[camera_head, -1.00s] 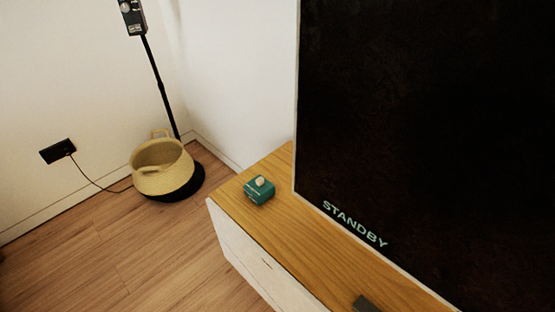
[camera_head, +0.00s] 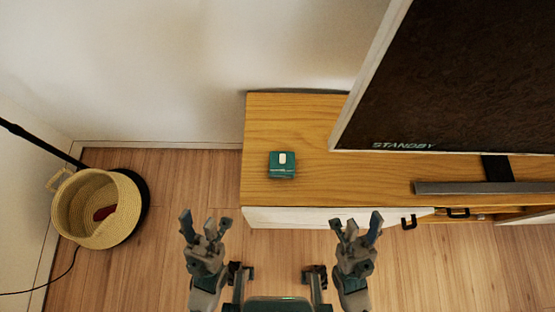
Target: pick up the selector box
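The selector box (camera_head: 282,171) is a small teal box with a white knob on top. It sits on the left end of the wooden cabinet top (camera_head: 310,110), apart from the screen. My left gripper (camera_head: 203,222) is open and empty over the floor, below and to the left of the box in the picture. My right gripper (camera_head: 357,222) is open and empty at the cabinet's front, below and to the right of the box. Neither gripper touches the box.
A large screen reading STANDBY (camera_head: 440,80) stands on the cabinet to the right, with a grey bar (camera_head: 480,188) before it. A drawer with black handles is at the front right. A woven basket (camera_head: 70,215) holding something red stands on the floor at left.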

